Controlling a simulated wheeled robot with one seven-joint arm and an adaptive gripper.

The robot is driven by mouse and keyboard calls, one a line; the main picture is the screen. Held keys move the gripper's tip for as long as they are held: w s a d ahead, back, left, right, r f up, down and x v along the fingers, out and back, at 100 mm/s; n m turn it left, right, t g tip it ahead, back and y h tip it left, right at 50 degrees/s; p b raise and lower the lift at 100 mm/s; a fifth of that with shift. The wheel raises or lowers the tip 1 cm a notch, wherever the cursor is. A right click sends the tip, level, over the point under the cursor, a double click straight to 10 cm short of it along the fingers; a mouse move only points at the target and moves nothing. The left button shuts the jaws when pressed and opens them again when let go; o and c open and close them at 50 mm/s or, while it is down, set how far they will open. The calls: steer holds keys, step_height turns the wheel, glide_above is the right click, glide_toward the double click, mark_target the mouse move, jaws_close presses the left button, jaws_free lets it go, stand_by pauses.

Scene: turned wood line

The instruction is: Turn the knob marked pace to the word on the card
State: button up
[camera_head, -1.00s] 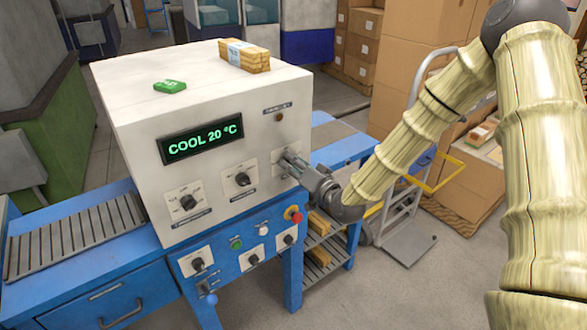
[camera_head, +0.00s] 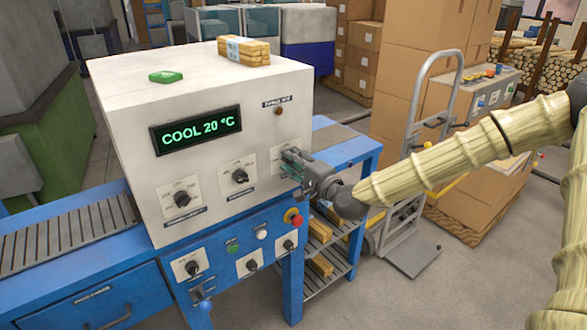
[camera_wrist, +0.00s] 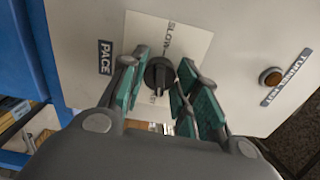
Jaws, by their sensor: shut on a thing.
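The knob marked pace (camera_wrist: 158,75) is dark and round, on a white dial plate (camera_wrist: 185,37) on the front of the white machine (camera_head: 230,78). Beside it in the wrist view is the label PACE (camera_wrist: 105,57). The plate shows the word SLOW; another word below the knob is partly hidden. My gripper (camera_wrist: 160,85) has its green-padded fingers on both sides of the knob and is shut on it. In the head view my gripper (camera_head: 290,168) covers the knob at the right end of the dial row. I cannot make out a card with a readable word.
Two other knobs (camera_head: 181,199) (camera_head: 239,176) sit left of my gripper. Below are a red stop button (camera_head: 293,217) and more knobs on the blue panel. The display (camera_head: 197,134) reads COOL 20 °C. A hand truck (camera_head: 412,225) and boxes stand right.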

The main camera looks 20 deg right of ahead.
steer(key=shift+d+f+m+b, duration=0.1)
steer(key=shift+m+b, duration=0.5)
steer(key=shift+m, duration=0.2)
steer(key=o, duration=1)
steer(key=shift+s, duration=0.1)
steer(key=shift+v, duration=5.95)
